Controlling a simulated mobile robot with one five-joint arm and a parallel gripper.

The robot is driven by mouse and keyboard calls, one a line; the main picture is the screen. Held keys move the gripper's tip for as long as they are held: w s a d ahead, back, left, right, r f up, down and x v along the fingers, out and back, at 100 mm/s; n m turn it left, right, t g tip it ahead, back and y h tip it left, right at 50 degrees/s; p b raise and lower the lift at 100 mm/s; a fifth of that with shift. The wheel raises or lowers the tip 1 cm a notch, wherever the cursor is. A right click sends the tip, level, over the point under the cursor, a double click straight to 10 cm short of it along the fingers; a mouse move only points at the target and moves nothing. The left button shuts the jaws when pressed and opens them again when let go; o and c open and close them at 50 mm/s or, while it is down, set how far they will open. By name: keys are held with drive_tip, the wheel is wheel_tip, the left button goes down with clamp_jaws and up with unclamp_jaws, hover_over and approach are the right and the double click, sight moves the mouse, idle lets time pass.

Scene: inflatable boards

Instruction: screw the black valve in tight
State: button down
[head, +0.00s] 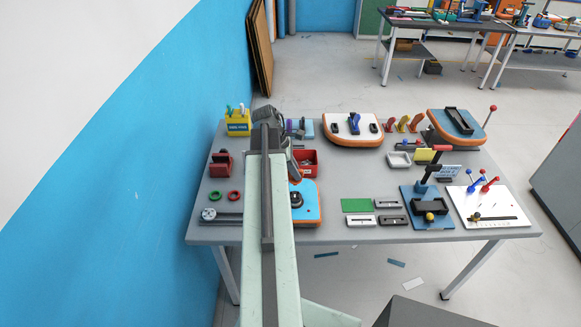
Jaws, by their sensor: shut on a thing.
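A small blue inflatable board (309,213) with an orange edge lies on the table, partly hidden behind my arm. The black valve (296,200) shows as a dark round piece on its top, just right of my arm. My gripper (297,177) points down over this board at the valve. It is shut on the black valve, though the fingertips are small and partly covered, so the grip itself is hard to see. I cannot tell how deep the valve sits or whether it is tilted.
A red bin (311,157) stands just behind the gripper. Two other boards, one white-topped (345,139) and one blue (457,122), lie at the back. Clamp fixtures (430,215) fill the right side. A blue wall (190,110) runs close on the left.

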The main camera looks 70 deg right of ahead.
sight(292, 179)
drive_tip(key=shift+w, duration=0.15)
wheel_tip(292, 179, down, 6)
drive_tip(key=b, duration=0.6)
drive_tip(key=shift+f, duration=0.1)
idle(1.3)
drive_tip(key=shift+f+b, duration=0.3)
drive_tip(key=shift+b, duration=0.1)
drive_tip(key=shift+f+b, duration=0.65)
drive_tip(key=c, duration=1.3)
unclamp_jaws()
drive_tip(key=shift+r, duration=0.1)
drive_tip(key=shift+c, duration=0.2)
